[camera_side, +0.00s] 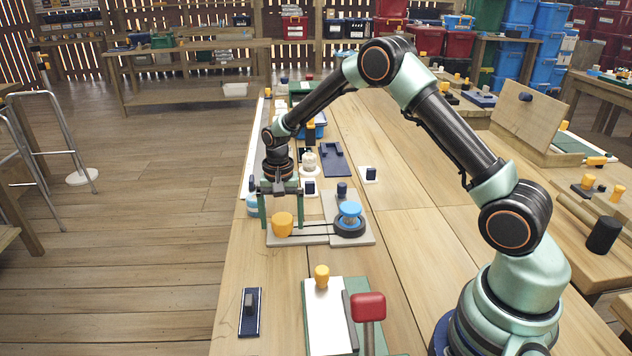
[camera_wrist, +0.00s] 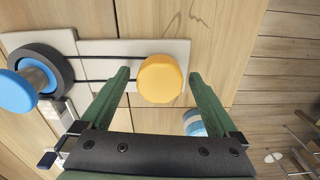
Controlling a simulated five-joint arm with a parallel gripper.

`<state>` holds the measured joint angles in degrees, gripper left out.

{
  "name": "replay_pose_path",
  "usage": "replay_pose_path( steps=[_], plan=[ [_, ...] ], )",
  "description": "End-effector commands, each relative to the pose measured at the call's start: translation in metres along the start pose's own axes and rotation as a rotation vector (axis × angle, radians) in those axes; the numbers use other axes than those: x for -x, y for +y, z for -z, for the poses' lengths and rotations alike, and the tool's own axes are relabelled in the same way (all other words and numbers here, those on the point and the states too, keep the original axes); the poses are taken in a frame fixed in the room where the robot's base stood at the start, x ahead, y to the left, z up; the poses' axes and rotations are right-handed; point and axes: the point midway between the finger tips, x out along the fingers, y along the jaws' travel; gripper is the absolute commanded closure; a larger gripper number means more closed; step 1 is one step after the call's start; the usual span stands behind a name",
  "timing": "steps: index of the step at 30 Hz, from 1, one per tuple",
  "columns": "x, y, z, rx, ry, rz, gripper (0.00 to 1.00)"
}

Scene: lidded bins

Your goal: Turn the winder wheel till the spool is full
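The winder's grey base plate (camera_side: 318,239) lies flat on the bench and also shows in the wrist view (camera_wrist: 110,47). An orange round knob (camera_side: 283,225) stands at its left end in the side view. A black wheel (camera_side: 350,230) with a blue-capped post (camera_side: 349,208) stands at its right end. Dark cords run from the black wheel towards the orange knob. My gripper (camera_side: 281,217) points down, open, with its green fingers on either side of the orange knob (camera_wrist: 160,79). In the wrist view a gap shows on both sides of the knob. I cannot tell how full the spool is.
A blue-and-white round thing (camera_side: 253,205) stands just left of the winder. A dark blue plate with a block (camera_side: 250,312) and a red-topped lever (camera_side: 368,308) are nearer the front. Several small fixtures and bins stand behind. Bare bench lies right of the winder.

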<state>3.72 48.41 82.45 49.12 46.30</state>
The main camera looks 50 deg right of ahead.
Motion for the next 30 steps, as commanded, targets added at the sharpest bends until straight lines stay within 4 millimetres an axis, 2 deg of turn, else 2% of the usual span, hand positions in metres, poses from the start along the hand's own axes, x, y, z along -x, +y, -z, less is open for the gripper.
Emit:
replay_pose_path(
  steps=[7,11,24,30],
  plan=[
    [0.0,0.0,0.0,0.0,0.0,0.0,0.05],
    [0.011,-0.001,0.001,0.001,0.002,0.003,0.05],
    [0.094,-0.001,0.001,0.0,0.003,0.003,0.05],
    [0.116,0.0,0.0,0.0,0.001,0.001,0.05]
  ],
)
